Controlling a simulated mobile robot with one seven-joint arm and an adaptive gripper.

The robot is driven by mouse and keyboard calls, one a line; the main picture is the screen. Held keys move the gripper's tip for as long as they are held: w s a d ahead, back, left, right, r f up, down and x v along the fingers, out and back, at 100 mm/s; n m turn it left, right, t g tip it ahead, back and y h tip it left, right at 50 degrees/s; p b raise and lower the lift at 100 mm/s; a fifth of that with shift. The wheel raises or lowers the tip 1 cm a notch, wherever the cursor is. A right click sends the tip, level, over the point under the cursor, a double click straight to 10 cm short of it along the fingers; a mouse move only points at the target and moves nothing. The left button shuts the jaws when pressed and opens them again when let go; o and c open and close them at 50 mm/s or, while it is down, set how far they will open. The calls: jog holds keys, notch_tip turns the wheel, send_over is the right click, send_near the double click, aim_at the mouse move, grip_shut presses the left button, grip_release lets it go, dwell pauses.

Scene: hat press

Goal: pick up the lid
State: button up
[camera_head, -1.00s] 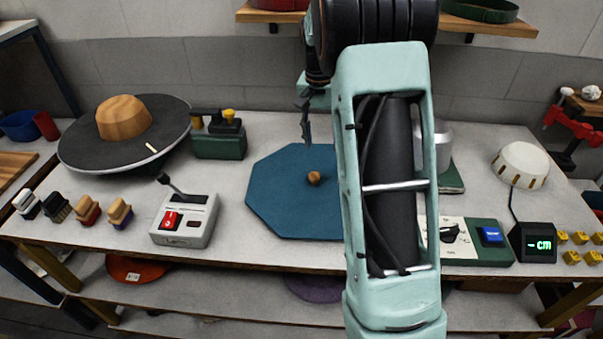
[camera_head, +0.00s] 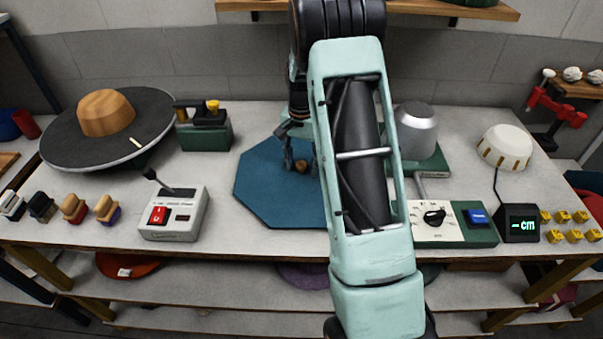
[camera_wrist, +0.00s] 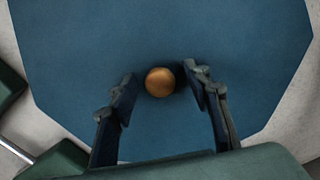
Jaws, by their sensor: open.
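The lid looks like a flat blue octagonal board (camera_head: 265,185) lying on the table, with a small round brown knob (camera_head: 301,166) near its middle. My gripper (camera_head: 301,160) is low over the lid at the knob. In the wrist view, the knob (camera_wrist: 160,82) shows between the tips of my open gripper (camera_wrist: 161,83), with a gap on both sides. The blue lid (camera_wrist: 150,30) fills most of that view. My arm hides the lid's right part in the head view.
A grey control box (camera_head: 173,215) with a red switch and lever stands left of the lid. A wide-brimmed hat form (camera_head: 70,135) and a green block device (camera_head: 205,135) are behind it. A silver cylinder (camera_head: 414,130) and a dial panel (camera_head: 435,222) are to the right.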

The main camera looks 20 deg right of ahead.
jog(key=shift+f, duration=0.2)
jog(key=c, duration=1.2)
grip_shut()
jog(key=shift+r, duration=0.15)
